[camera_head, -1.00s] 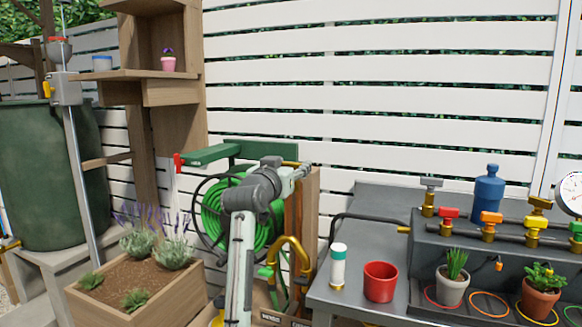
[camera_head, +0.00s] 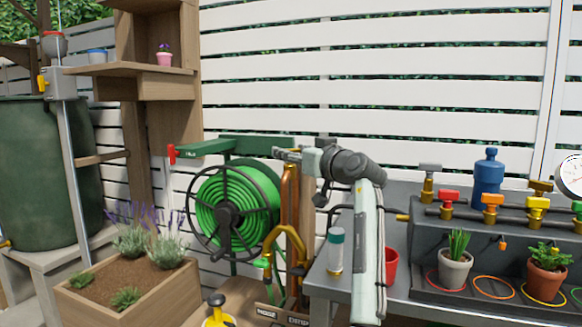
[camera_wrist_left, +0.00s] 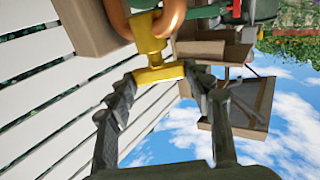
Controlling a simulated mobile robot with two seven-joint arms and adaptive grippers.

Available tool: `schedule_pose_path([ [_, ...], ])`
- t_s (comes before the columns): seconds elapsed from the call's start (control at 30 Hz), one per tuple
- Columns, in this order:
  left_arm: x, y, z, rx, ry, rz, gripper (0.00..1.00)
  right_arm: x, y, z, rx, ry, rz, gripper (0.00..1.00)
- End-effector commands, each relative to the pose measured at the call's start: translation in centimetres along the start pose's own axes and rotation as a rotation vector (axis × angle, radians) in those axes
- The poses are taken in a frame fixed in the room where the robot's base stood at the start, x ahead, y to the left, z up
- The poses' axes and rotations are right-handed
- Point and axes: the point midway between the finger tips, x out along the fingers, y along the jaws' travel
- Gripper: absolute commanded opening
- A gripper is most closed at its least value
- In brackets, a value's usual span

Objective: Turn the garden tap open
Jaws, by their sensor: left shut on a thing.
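The garden tap sits on top of an upright copper pipe (camera_head: 291,205) beside the wooden post. Its yellow brass handle (camera_wrist_left: 160,73) shows in the left wrist view, with the brass stem and the copper bend above it. My left gripper (camera_head: 284,152) reaches the tap from the right in the head view. In the left wrist view its dark fingers (camera_wrist_left: 160,77) are shut on the two ends of the handle. In the head view the gripper largely hides the handle. My right gripper is not in view.
A green hose reel (camera_head: 207,212) stands left of the pipe. A grey bench (camera_head: 320,283) to the right holds a white-and-green bottle (camera_head: 336,250), a red pot (camera_head: 391,268) and a valve manifold (camera_head: 470,218). A wooden planter (camera_head: 130,300) stands front left.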

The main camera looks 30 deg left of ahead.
Motion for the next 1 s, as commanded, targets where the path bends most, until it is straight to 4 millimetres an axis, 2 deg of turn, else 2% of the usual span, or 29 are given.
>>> schedule_pose_path([
  [0.13,0.1,0.4,0.1,0.006,0.004,-0.14,0.22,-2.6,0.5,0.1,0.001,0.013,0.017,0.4],
  [0.3,0.2,0.5,-0.3,0.005,0.005,-0.305,0.22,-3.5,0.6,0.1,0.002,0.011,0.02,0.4],
  [0.6,0.3,0.7,-0.4,0.004,0.003,-0.504,0.22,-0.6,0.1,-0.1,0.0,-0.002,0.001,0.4],
  [1.0,0.4,0.8,-0.2,0.005,-0.001,-0.632,0.22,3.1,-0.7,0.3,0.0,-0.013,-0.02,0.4],
])
